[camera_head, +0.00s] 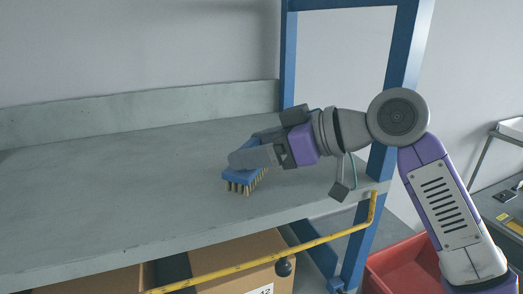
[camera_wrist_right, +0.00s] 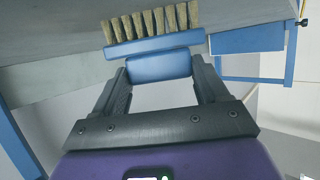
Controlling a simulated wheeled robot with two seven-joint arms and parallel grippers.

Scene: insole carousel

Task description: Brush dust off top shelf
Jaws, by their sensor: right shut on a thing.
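A blue brush (camera_head: 232,176) with tan bristles is in my right gripper (camera_head: 248,158), over the right part of the grey top shelf (camera_head: 120,185). The bristles point down at the shelf surface; I cannot tell for sure whether they touch it. In the right wrist view the blue brush (camera_wrist_right: 155,46) sits between the two dark fingers of the right gripper (camera_wrist_right: 160,72), with its bristles toward the grey shelf (camera_wrist_right: 60,30). No dust can be made out on the shelf. My left gripper is not in view.
A raised grey back edge (camera_head: 140,108) runs along the shelf. Blue posts (camera_head: 400,60) stand at its right end. A yellow bar (camera_head: 270,257) crosses below the front edge, before cardboard boxes (camera_head: 235,262). A red bin (camera_head: 400,268) is at lower right. The shelf's left part is clear.

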